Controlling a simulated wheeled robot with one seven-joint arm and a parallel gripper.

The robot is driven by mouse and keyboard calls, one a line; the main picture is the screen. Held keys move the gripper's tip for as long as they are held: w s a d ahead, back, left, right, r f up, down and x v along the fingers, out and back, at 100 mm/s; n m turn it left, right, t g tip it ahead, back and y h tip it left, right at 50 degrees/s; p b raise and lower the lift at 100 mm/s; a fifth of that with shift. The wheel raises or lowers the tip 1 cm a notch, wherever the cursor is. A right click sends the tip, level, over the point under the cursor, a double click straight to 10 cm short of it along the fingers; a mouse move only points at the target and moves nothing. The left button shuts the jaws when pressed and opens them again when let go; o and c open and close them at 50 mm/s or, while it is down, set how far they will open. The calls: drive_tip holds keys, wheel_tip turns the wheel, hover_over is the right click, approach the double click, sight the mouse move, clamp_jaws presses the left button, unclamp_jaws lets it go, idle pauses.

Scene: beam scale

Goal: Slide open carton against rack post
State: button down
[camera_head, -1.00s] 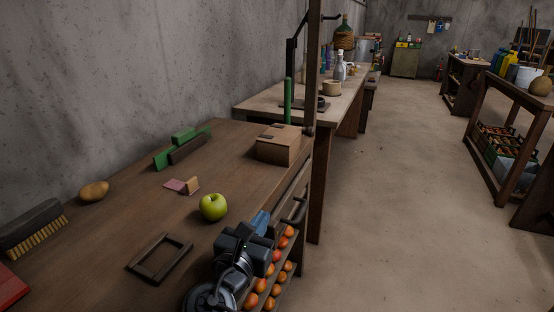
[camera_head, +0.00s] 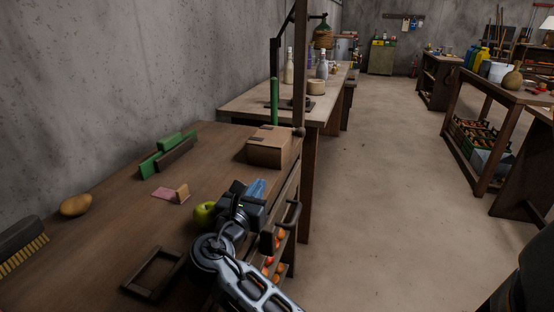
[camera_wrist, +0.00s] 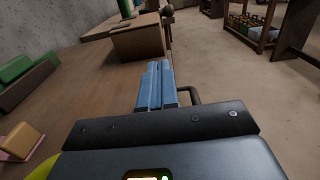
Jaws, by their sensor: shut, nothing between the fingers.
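The brown cardboard carton (camera_head: 268,152) stands on the far right end of the wooden workbench, its top flaps looking closed in the head view. The upright wooden rack post (camera_head: 300,90) rises at the bench's far right corner, just behind the carton's right side; I cannot tell whether they touch. The carton also shows ahead in the wrist view (camera_wrist: 138,42). My gripper (camera_head: 257,187) is above the bench's right edge, short of the carton and apart from it. Its blue fingers (camera_wrist: 156,84) are shut together with nothing between them and point toward the carton.
A green apple (camera_head: 205,211) sits close to my gripper's left.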

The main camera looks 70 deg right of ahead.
sight(279, 153)
drive_tip(key=d, duration=1)
drive_tip(key=w+d, duration=0.1)
drive_tip(key=d, duration=0.3)
drive_tip(key=shift+w+d, duration=0.1)
drive_tip(key=shift+d, duration=0.3)
drive_tip(key=d, duration=0.3)
drive_tip(key=d+p, duration=0.1)
drive_tip(key=d, duration=0.2)
drive_tip(key=d+p, duration=0.1)
drive_tip(key=d, duration=0.3)
drive_tip(key=shift+w+d, duration=0.1)
drive_tip(key=shift+w, duration=0.3)
drive_tip(key=shift+d, duration=0.15)
drive_tip(key=shift+s+d+r, duration=0.1)
drive_tip(key=shift+s, duration=0.1)
drive_tip(key=shift+w+a, duration=0.1)
drive_tip(key=shift+a, duration=4.15)
